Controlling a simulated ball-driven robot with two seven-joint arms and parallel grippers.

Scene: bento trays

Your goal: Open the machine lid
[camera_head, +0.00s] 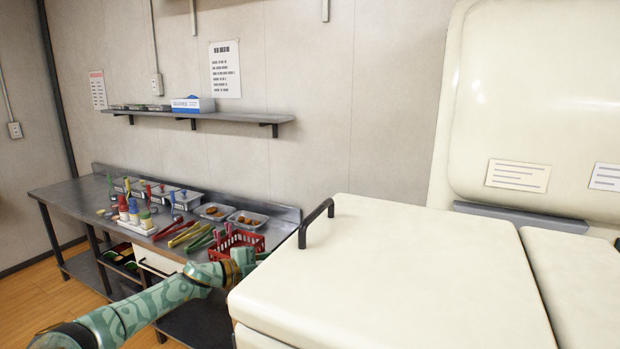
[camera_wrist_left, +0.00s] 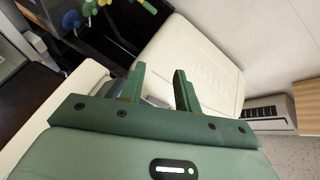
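The machine is a large cream body at the right of the head view. Its near cream lid (camera_head: 390,275) lies flat and looks shut. A black bar handle (camera_head: 316,222) stands up at the lid's left edge. My left arm, patterned green, reaches in from the bottom left. My left gripper (camera_head: 255,260) is beside the lid's left edge, below the handle and apart from it, partly hidden by the lid. In the left wrist view its two green fingers (camera_wrist_left: 159,80) are spread with nothing visible between them. My right gripper is not in view.
A tall cream panel (camera_head: 540,90) with labels stands upright behind the lid. A second flat cream panel (camera_head: 575,285) lies to its right. A steel counter (camera_head: 85,200) with sauce bottles, tongs, food trays and a red basket (camera_head: 236,240) is behind my left arm.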

